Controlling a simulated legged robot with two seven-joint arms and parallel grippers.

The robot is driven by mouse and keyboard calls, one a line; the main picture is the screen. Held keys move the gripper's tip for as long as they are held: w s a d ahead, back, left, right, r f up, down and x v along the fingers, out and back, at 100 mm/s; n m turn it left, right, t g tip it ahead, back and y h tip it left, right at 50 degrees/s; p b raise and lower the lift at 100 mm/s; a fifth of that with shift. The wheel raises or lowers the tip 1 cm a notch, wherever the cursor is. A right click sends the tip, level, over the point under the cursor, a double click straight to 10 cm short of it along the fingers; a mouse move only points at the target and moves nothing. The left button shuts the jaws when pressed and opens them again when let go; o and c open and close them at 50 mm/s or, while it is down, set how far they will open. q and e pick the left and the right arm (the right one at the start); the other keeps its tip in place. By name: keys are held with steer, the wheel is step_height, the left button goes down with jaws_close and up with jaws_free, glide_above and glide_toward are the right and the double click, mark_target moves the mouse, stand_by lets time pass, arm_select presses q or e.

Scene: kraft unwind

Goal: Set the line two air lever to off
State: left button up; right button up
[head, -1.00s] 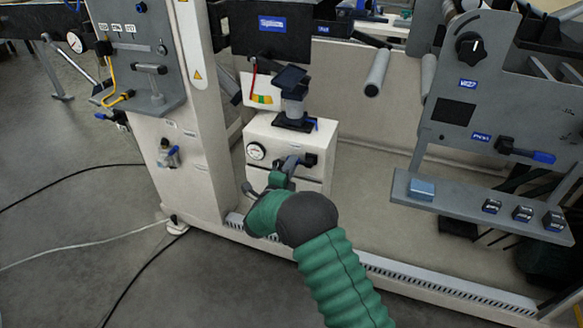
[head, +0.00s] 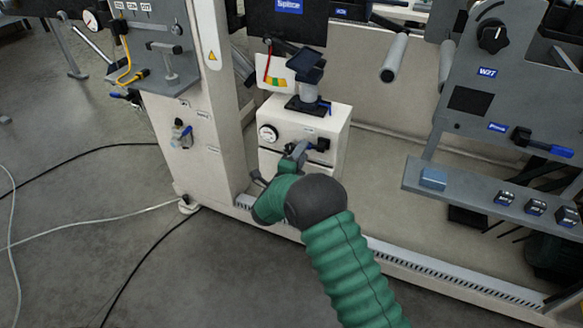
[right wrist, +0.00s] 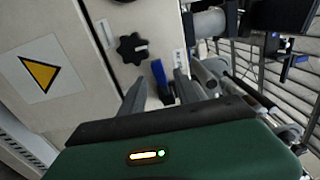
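No label reading line two air is legible, so I cannot tell which lever that is. Other blue-handled levers are on the left column (head: 181,134) and the right panel (head: 545,146). My left gripper is not in view.
A black star knob (right wrist: 132,47) and a yellow warning sign (right wrist: 40,70) are near the fingers. A grey shelf (head: 465,188) with a blue block juts out at right. Cables (head: 75,158) lie on the floor at left, which is otherwise open.

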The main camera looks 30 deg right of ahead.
steer(key=p+v, duration=0.4)
steer(key=v, duration=1.1)
steer(key=shift+c, duration=0.2)
